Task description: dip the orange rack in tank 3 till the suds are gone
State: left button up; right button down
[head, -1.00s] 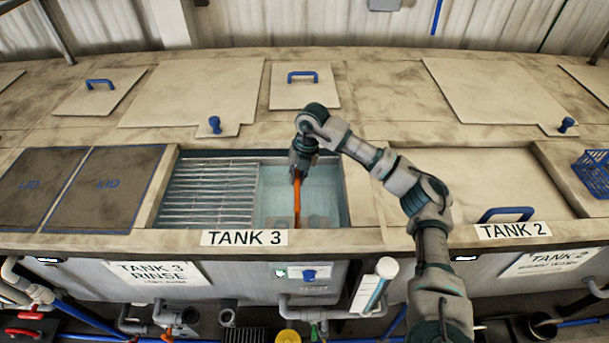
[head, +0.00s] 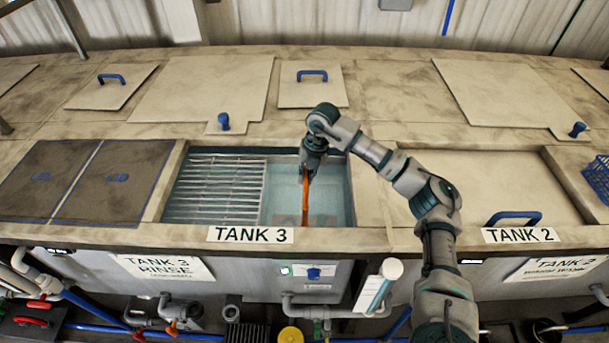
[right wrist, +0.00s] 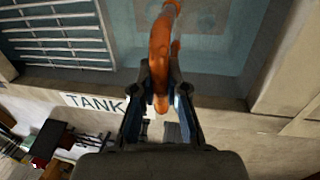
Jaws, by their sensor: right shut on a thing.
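Tank 3 (head: 346,200) is an open basin of clear bluish water behind its "TANK 3" label (head: 250,235). My right gripper (head: 306,172) is over the tank's open right part, shut on an orange handle, taken as that of the orange rack (head: 305,198). In the right wrist view the orange handle (right wrist: 162,60) stands between the fingers (right wrist: 160,95) and reaches toward the water. A faint brownish shape shows under the water by the handle; I cannot tell its details. No suds can be made out. My left gripper is not in view.
A slatted grating (head: 215,190) covers the tank's left part. Dark lids (head: 125,180) lie left of it. Tank 2, at the right, has a closed cover (head: 480,180) with a blue handle (head: 513,218). A blue basket (head: 597,178) stands at the far right edge.

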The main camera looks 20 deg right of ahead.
notch_tip(320, 180, up, 23)
jog(key=p, duration=1)
jog(key=shift+f, duration=0.2)
